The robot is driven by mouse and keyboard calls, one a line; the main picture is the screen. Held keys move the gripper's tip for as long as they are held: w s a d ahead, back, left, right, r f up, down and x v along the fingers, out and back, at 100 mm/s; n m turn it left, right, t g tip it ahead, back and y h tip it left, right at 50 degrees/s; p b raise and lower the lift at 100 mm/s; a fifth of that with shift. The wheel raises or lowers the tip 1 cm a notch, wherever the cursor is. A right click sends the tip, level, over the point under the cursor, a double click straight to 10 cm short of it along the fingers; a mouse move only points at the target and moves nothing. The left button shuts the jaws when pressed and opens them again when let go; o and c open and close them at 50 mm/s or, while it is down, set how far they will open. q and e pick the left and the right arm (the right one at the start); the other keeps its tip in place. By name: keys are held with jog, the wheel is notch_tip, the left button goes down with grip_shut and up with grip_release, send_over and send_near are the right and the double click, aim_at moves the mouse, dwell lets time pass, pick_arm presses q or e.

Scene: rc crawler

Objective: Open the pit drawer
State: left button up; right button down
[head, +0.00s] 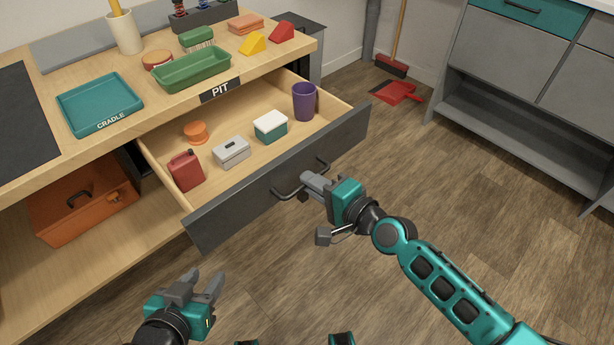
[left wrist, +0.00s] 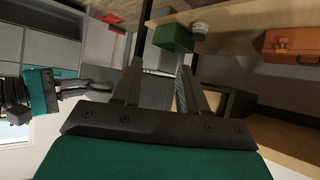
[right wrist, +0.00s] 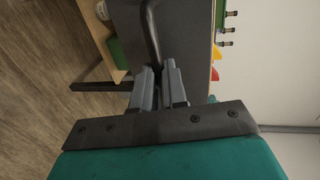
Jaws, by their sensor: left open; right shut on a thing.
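The pit drawer (head: 225,218) stands pulled out from the workbench under the "PIT" label (head: 220,90), its inside in view. Its dark front carries a black bar handle (head: 276,192), which also shows in the right wrist view (right wrist: 151,30). My right gripper (head: 308,184) is at the handle and shut on it. In the right wrist view its fingers (right wrist: 158,85) close around the bar's end. My left gripper (head: 207,280) is open and empty, low in front of the bench and apart from the drawer.
The drawer holds a red canister (head: 186,171), a grey box (head: 232,152), a white-lidded box (head: 271,127), a purple cup (head: 304,102) and an orange item (head: 195,132). An orange toolbox (head: 80,205) sits on the lower shelf.

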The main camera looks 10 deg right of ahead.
jog(key=shift+s+d, duration=0.3)
jog(key=shift+s, duration=0.1)
jog(key=c, duration=1.2)
grip_release()
jog(key=v, duration=1.3)
